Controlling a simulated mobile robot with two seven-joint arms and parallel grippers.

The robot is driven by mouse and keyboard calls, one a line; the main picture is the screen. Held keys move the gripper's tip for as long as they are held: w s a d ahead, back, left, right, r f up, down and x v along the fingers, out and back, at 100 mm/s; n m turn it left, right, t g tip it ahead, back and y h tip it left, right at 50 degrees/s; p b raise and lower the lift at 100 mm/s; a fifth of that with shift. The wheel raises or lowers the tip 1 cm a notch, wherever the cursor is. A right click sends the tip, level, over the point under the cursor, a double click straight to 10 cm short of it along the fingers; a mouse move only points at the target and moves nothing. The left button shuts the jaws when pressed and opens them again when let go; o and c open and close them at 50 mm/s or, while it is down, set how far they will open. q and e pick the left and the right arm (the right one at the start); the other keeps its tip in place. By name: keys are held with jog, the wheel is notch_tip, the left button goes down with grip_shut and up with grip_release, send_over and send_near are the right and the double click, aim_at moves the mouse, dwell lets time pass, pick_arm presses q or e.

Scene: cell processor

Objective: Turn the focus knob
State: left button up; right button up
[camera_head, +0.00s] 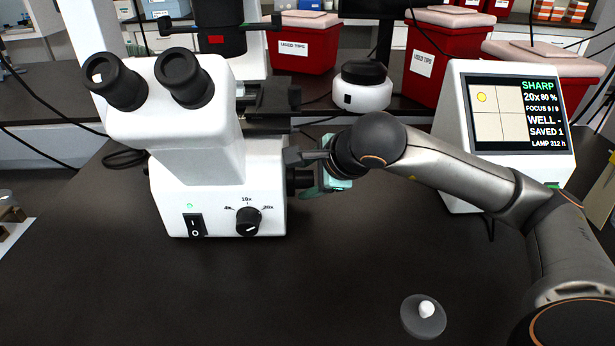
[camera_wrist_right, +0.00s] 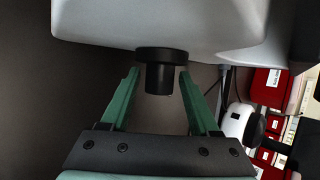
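The white microscope (camera_head: 205,150) stands at the left of the bench. Its black focus knob (camera_head: 299,181) sticks out of the right side of the base. My right gripper (camera_head: 323,176) is at this knob, and its arm partly covers it in the head view. In the right wrist view the focus knob (camera_wrist_right: 160,77) has a wide collar and a narrower stem. The green fingers of my right gripper (camera_wrist_right: 159,76) stand on either side of the stem, with a gap on both sides. My left gripper is in neither view.
The monitor (camera_head: 515,130) reads SHARP, 20x 80 %, FOCUS 9 / 9, WELL -, SAVED 1. A magnification dial (camera_head: 248,221) and a power switch (camera_head: 194,225) are on the microscope front. A small round grey dish (camera_head: 423,316) with a white piece lies on the bench. The front bench is mostly clear.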

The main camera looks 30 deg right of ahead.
jog(key=shift+o, duration=0.7)
jog(key=v, duration=1.2)
jog(key=shift+s+r, duration=0.2)
